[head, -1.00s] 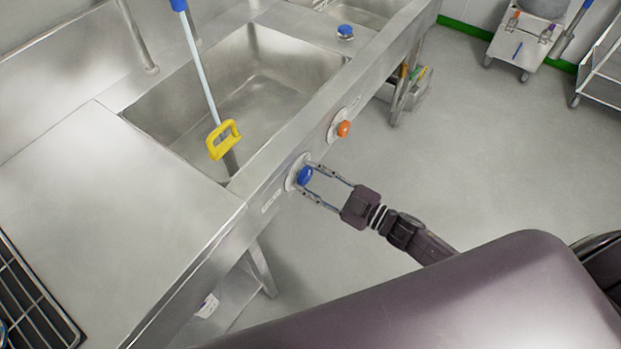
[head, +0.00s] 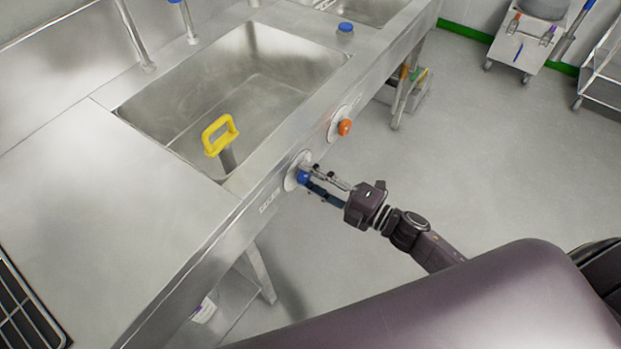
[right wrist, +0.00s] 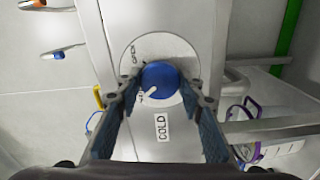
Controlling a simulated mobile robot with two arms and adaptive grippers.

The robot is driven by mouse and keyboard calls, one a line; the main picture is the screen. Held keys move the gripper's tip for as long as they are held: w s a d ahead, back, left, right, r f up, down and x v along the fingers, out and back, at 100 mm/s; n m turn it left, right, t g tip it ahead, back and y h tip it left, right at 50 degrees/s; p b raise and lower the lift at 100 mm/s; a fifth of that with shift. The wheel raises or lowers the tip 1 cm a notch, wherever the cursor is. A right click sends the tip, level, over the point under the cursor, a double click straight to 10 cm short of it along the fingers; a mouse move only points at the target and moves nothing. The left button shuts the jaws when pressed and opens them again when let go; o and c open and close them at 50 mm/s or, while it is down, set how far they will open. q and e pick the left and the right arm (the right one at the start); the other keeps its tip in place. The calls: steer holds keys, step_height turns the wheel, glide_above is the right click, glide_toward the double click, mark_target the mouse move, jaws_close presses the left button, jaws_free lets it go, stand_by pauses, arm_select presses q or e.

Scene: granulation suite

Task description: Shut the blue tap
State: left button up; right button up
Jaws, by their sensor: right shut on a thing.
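The blue tap (head: 303,176) is a round knob on a white disc on the sink's front panel. In the right wrist view the blue knob (right wrist: 160,76) has a white pointer mark towards the lower left. A COLD label (right wrist: 162,126) is below it, and OPEN lettering shows at the disc's upper left. My right gripper (head: 309,180) is shut on the knob, one finger on each side, and it also shows in the right wrist view (right wrist: 161,88). No water stream shows at the spout (head: 188,22). My left gripper is not in view.
An orange tap (head: 344,127) is on the same panel, farther along. A yellow-handled tool (head: 220,136) stands in the sink basin (head: 265,75). A blue-topped item (head: 345,28) sits on the far rim. The floor to the right is clear up to a white cart (head: 522,48).

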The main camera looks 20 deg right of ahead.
steer(key=shift+n, duration=0.7)
steer(key=o, duration=1.2)
steer(key=shift+c, duration=0.2)
steer(key=v, duration=1.2)
steer(key=shift+d+f, duration=0.1)
